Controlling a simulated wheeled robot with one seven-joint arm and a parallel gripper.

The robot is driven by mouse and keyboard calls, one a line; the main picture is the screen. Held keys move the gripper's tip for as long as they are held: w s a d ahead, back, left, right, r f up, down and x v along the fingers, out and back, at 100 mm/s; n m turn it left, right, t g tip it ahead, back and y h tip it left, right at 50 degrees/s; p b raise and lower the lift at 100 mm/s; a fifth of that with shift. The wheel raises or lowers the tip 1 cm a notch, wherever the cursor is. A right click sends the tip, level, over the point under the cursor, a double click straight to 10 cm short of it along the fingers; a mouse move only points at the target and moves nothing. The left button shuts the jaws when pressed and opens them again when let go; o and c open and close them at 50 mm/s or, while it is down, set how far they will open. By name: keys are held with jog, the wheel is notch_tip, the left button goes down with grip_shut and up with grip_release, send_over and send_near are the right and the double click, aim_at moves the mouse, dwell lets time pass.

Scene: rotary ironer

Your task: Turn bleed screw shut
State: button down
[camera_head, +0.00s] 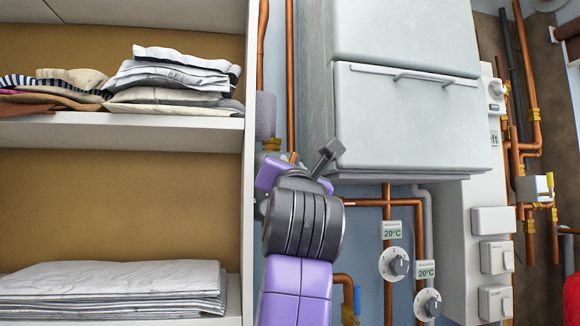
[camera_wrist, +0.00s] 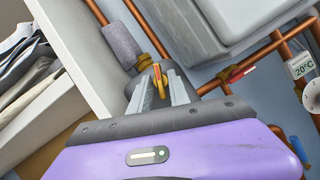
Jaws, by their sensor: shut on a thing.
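The bleed screw (camera_wrist: 158,76), a small piece with an orange-yellow lever on a brass fitting, sits below a grey cylinder on the pipework. My gripper (camera_wrist: 160,92) is shut on it, with one pale finger on each side in the wrist view. In the head view, my gripper (camera_head: 277,165) reaches up beside the shelf's edge. How far the screw is turned cannot be told.
The grey cylinder (camera_head: 266,115) is just above my gripper. The shelf unit (camera_head: 247,190) with folded linen stands close on the left, and the grey-white machine (camera_head: 405,115) close on the right. A red-handled valve (camera_wrist: 241,72), copper pipes (camera_head: 388,255) and dials (camera_head: 395,264) lie to the right.

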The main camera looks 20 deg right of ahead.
jog(key=shift+d+n+t+y+p, duration=0.1)
jog(key=shift+n+t+y+p, duration=0.25)
jog(key=shift+n, duration=0.55)
jog(key=shift+n+t+y+p, duration=0.1)
jog(key=shift+n+y+p, duration=0.1)
jog(key=shift+n+y, duration=0.55)
jog(key=shift+f+n, duration=0.1)
jog(key=shift+n, duration=0.45)
jog(key=c, duration=1.5)
grip_release()
jog(key=v, duration=0.7)
jog(key=shift+s+f+b, duration=0.15)
jog(key=shift+s+b, duration=0.15)
jog(key=shift+b, duration=0.05)
